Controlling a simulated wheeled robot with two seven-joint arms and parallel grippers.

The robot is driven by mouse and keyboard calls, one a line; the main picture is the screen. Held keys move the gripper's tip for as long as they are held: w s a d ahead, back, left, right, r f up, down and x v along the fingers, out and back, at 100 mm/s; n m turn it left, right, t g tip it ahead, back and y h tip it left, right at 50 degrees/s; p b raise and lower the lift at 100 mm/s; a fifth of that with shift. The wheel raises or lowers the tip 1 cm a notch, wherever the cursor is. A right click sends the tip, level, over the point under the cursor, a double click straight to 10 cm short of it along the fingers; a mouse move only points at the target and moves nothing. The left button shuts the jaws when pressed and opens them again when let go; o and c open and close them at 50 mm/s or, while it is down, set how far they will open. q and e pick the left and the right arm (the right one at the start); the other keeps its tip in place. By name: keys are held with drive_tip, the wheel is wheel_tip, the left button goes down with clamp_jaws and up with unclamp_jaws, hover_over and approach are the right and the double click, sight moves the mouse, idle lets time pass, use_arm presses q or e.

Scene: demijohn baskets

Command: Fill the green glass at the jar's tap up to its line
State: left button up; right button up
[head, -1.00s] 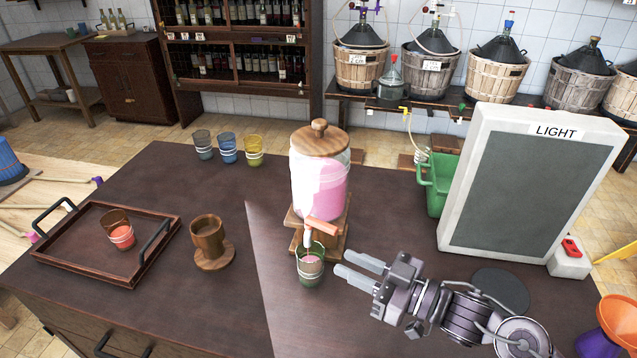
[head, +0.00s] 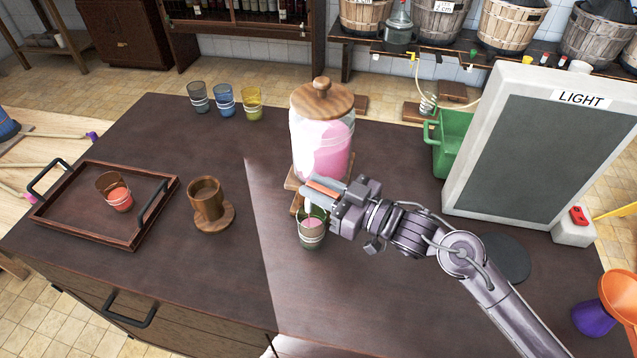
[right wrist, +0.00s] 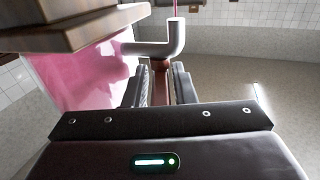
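The jar (head: 322,145) with pink drink and a wooden lid stands on a wooden stand. The green glass (head: 312,236) is upright under its tap, with pink inside; the level against its line is too small to judge. My right gripper (head: 325,191) has its fingers on either side of the tap's orange handle (head: 320,188). In the right wrist view the handle (right wrist: 160,85) lies between the fingers (right wrist: 161,88); I cannot tell if they grip it. A thin pink stream (right wrist: 176,8) shows at the spout (right wrist: 165,42). My left gripper is out of view.
A wooden cup (head: 207,200) on a round coaster and a tray (head: 85,228) with a red-filled glass are at left. Several colored glasses (head: 225,100) stand at the back. A LIGHT panel (head: 540,145), green bin (head: 452,140) and orange funnel (head: 620,305) are at right.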

drive_tip(key=shift+a, duration=0.1)
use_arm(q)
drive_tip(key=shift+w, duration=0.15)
use_arm(e)
drive_tip(key=shift+c, duration=0.2)
clamp_jaws()
drive_tip(key=shift+w+n+g+y+b, duration=0.25)
drive_tip(key=shift+n+g+y+b, duration=0.55)
drive_tip(key=shift+n+g, duration=0.6)
drive_tip(key=shift+f+n+g+b, duration=0.1)
drive_tip(key=shift+n+g+b, duration=0.4)
drive_tip(key=shift+g, duration=0.6)
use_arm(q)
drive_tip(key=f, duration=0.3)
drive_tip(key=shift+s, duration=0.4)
use_arm(e)
drive_tip(key=shift+g+y, duration=0.3)
drive_tip(key=shift+g, duration=0.1)
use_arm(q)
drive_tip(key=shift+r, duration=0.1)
use_arm(e)
drive_tip(key=shift+o, duration=0.2)
unclamp_jaws()
